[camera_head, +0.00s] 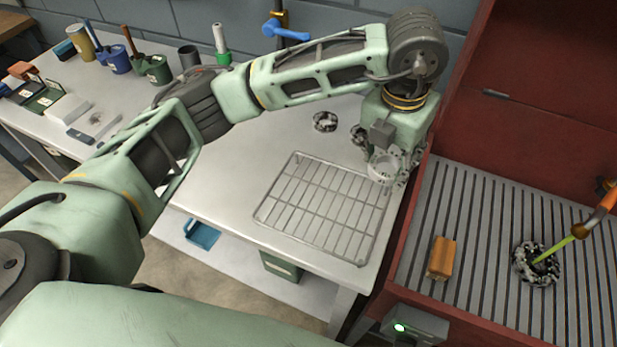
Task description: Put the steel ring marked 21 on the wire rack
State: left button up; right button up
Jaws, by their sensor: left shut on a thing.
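The wire rack (292,232) lies flat near the front right corner of the pale table, empty as far as I can see. My left gripper (386,178) points down over the back right corner of the rack. It is shut on a pale grey steel ring (383,166), partly hidden by the fingers. No number can be read on the ring, and I cannot tell whether it touches the rack. A speckled dark ring (325,121) lies on the table behind the rack. Another (357,134) is partly hidden by my gripper. My right gripper is not in view.
A red-walled machine with a slatted bed (470,235) stands close on the right. The table left of the rack is clear.

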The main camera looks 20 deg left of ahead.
pick_arm(q)
jog(key=a+f+p, duration=0.2)
jog(key=a+f, duration=0.1)
jog(key=a, duration=0.3)
jog(key=p, duration=0.2)
send_over(330, 189)
jog(key=f, duration=0.2)
jog(key=shift+s+d+f, duration=0.1)
jog(key=shift+s+f, duration=0.1)
jog(key=shift+f, duration=0.55)
notch_tip(330, 189, down, 3)
jog(key=shift+f+p, duration=0.1)
jog(key=shift+p, duration=0.6)
jog(key=shift+f, duration=0.2)
jog(key=shift+f+b, duration=0.2)
jog(key=shift+b, duration=0.15)
jog(key=o, duration=1.6)
jog(key=shift+c, duration=0.2)
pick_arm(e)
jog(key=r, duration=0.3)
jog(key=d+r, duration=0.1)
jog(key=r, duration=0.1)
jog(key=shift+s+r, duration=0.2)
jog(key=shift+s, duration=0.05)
